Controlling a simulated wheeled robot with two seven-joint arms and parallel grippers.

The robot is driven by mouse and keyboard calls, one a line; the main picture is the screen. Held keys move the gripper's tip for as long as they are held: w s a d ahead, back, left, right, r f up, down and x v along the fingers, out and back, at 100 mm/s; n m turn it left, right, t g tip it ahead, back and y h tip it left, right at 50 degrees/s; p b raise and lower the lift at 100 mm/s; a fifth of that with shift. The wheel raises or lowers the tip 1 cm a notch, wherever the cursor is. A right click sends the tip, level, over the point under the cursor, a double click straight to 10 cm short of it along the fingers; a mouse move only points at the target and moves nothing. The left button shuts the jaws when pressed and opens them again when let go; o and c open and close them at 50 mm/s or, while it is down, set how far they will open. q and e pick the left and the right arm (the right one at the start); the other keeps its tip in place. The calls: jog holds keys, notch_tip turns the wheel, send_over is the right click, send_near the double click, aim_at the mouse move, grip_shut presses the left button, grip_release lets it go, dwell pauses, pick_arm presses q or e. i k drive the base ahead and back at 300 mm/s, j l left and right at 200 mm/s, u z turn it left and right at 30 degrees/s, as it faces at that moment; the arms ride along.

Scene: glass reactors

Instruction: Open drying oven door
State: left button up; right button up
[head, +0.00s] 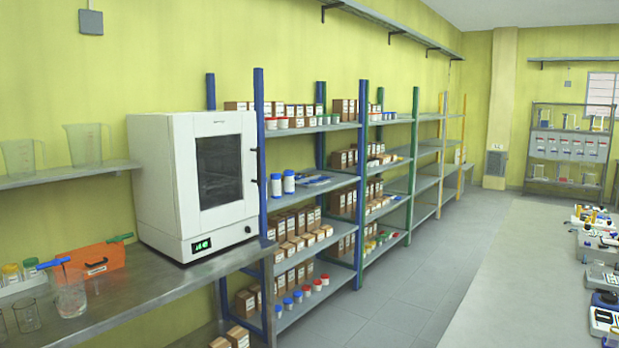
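The drying oven (160,185) is a white box standing on the metal bench at the left of the head view. Its door (220,170) faces right and appears shut, with a dark window (219,170) in a white frame. A dark handle (254,164) shows at the door's right edge, close to the blue shelf post. Below the door is a front panel with a green lit display (202,245) and a black knob (248,230). Neither of my grippers is in view.
The metal bench (150,290) carries an orange box (95,262) and glassware such as a beaker (70,295) left of the oven. A shelf rack with a blue post (260,200) stands right beside the oven. Grey floor (400,285) is clear before the shelves; a pale table (510,280) stands right.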

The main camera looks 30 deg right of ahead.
aim_at(192, 222)
jog(key=z, duration=0.45)
jog(key=i+z, duration=0.35)
jog(key=i, duration=1)
